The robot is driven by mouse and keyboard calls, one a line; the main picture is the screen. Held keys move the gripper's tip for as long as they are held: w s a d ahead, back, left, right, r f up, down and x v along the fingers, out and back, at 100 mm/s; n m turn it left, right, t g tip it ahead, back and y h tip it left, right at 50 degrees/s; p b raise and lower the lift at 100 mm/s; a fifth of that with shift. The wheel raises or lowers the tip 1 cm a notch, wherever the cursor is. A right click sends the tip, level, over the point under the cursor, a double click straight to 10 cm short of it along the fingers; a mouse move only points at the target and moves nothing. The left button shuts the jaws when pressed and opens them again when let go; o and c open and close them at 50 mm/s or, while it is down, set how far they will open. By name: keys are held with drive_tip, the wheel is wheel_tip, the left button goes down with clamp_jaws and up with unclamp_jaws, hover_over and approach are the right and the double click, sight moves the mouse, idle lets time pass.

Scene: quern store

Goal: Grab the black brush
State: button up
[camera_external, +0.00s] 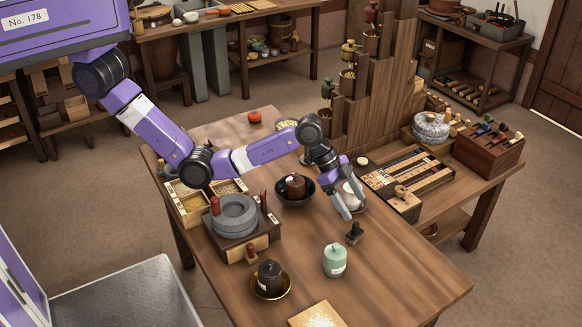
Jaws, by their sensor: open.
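A small dark upright object with a knob-like top (354,234), which looks like the black brush, stands on the wooden table (400,260) right of the middle. My gripper (355,212) points down just above and behind it in the external view. Its two fingers are apart, with nothing held between them. I cannot tell the exact height gap between the fingertips and the brush. A white pot (352,194) shows behind the fingers, partly hidden by them.
A pale green lidded jar (335,261) stands in front of the brush, and a black jar on a brass dish (270,279) is further left. A dark bowl (296,190) and a stone quern (234,215) lie left. The table's front right is clear.

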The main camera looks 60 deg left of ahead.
sight(354, 223)
drive_tip(key=f, duration=0.1)
drive_tip(key=s+f, duration=0.1)
drive_tip(key=f+m+g, duration=0.1)
drive_tip(key=shift+s+f+y, duration=0.25)
drive_tip(key=shift+s+y, duration=0.05)
drive_tip(key=shift+s, duration=0.1)
drive_tip(key=d+f, duration=0.1)
drive_tip(key=w+d+f, duration=0.1)
drive_tip(key=d+f, duration=0.1)
drive_tip(key=shift+w+f+b, duration=0.1)
drive_tip(key=shift+w+b, duration=0.05)
drive_tip(key=shift+b, duration=0.15)
drive_tip(key=shift+w+d+f, duration=0.1)
drive_tip(key=shift+d+f, duration=0.15)
drive_tip(key=shift+f, duration=0.25)
drive_tip(key=shift+c, duration=0.5)
drive_tip(key=c, duration=1.3)
drive_tip(key=shift+c, duration=0.2)
